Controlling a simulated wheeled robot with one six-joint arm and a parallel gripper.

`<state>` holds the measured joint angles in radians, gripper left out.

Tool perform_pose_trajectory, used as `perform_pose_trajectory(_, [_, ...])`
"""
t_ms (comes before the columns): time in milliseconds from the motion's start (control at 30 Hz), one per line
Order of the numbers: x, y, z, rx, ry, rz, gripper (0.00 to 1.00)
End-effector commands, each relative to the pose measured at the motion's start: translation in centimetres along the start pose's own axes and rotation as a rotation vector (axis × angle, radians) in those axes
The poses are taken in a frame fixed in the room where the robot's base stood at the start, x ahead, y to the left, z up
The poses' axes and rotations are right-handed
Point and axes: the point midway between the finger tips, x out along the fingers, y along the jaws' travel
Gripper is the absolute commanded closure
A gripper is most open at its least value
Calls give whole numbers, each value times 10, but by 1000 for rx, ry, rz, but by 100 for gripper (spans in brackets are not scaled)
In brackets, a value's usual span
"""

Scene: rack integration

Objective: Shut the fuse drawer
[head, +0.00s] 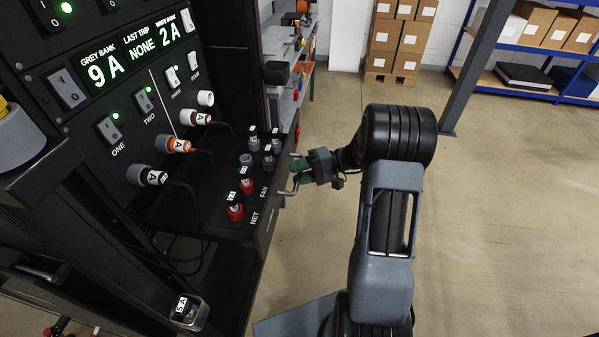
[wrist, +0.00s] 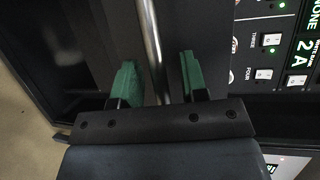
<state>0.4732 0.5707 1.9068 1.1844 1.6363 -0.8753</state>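The fuse drawer (head: 264,222) sticks out from the black rack, pulled open. It holds several grey and red fuses with white labels, beside the words NET and FAN. A silver bar handle (head: 288,192) is on its outer front. My gripper (head: 300,171) with green finger pads is at this handle. In the wrist view, the handle bar (wrist: 153,45) runs between the two pads of my gripper (wrist: 160,82), with a gap on each side. The gripper is open around the bar. My gripper hides part of the handle in the head view.
The rack panel (head: 85,105) with switches, a green display and several plugs stands at the left. A small clear container (head: 189,316) with a labelled fuse is at the lower left. A grey post (head: 470,70), boxes (head: 400,40) and shelves are behind. Floor at the right is clear.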

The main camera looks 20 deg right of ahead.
Motion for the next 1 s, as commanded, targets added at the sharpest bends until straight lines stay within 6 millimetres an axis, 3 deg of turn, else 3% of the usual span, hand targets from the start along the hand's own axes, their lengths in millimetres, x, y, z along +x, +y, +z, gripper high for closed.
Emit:
perform_pose_trajectory(467, [0, 0, 0, 0, 0, 0, 100])
perform_pose_trajectory(1000, [2, 0, -6, 2, 18, 0, 100])
